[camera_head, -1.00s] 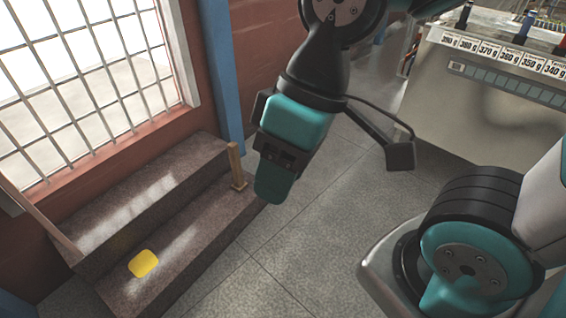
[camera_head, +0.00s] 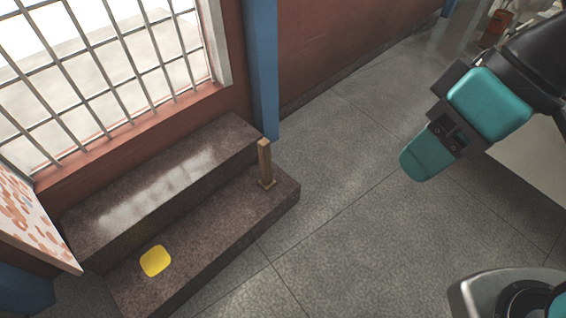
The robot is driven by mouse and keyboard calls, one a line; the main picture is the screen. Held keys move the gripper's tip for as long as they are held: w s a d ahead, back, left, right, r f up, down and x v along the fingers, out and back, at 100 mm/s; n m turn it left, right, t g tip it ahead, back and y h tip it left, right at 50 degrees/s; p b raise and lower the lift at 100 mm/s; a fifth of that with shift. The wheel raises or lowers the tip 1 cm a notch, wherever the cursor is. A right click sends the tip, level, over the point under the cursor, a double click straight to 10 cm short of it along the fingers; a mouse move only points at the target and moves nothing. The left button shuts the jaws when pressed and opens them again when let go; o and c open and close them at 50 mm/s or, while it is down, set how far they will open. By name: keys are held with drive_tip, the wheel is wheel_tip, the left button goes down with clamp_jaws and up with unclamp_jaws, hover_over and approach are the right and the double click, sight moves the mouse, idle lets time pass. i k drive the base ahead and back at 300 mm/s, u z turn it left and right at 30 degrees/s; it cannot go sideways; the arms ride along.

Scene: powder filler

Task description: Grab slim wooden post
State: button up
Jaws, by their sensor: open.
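The slim wooden post (camera_head: 265,163) stands upright on the lower stone step, near its right end, on a small square base. My gripper (camera_head: 424,158) is at the upper right, over the floor and well apart from the post. Its fingers show as a teal tip pointing down and left. The gap between the fingers is hard to see from this side. Nothing shows held in it.
A yellow square piece (camera_head: 155,261) lies on the lower step (camera_head: 222,220), left of the post. A blue pillar (camera_head: 262,70) and a barred window (camera_head: 110,60) stand behind. A spotted panel (camera_head: 35,225) is at the left.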

sight(266, 182)
drive_tip(key=u, duration=0.15)
drive_tip(key=i, duration=0.85)
drive_tip(key=u, duration=0.8)
drive_tip(key=i, duration=0.4)
drive_tip(key=u, duration=0.25)
